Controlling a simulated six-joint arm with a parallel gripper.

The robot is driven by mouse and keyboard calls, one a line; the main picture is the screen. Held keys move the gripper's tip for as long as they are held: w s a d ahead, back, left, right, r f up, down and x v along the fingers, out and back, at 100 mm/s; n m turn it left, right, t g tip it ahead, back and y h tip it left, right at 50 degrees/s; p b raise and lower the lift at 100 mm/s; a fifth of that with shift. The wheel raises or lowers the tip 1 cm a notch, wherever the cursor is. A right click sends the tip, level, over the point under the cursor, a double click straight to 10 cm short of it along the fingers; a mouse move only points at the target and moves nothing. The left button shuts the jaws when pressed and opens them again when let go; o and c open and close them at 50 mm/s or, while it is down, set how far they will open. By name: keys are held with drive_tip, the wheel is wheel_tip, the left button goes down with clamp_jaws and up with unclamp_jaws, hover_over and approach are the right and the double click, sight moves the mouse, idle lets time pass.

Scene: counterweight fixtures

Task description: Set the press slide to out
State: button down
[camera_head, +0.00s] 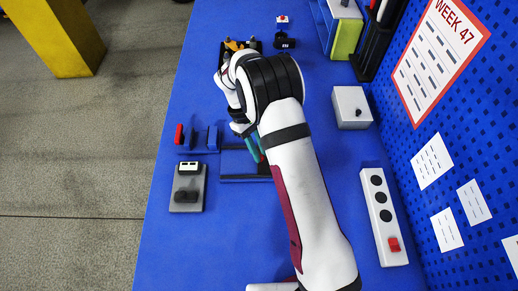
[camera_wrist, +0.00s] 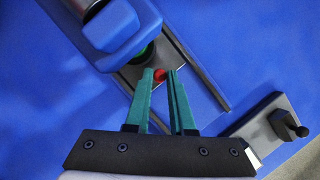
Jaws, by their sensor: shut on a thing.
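The press slide is a grey plate (camera_wrist: 128,74) with a small red knob (camera_wrist: 159,76), running between dark rails (camera_wrist: 203,70) in the wrist view. A blue press head (camera_wrist: 108,28) overhangs its upper-left end, with a green piece (camera_wrist: 146,52) partly hidden beneath. My gripper (camera_wrist: 160,76) has its teal fingers on either side of the red knob and is shut on it. In the head view my gripper (camera_head: 256,152) reaches down at the press base (camera_head: 240,178), and my arm hides most of the press.
A switch strip (camera_head: 382,215) and a pale box (camera_head: 351,107) stand to the right. A plate with a black knob (camera_wrist: 290,126) lies close right of my fingers.

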drive_tip(key=a, duration=1)
drive_tip(key=shift+a, duration=0.3)
drive_tip(key=c, duration=0.8)
unclamp_jaws()
drive_tip(key=v, duration=1.2)
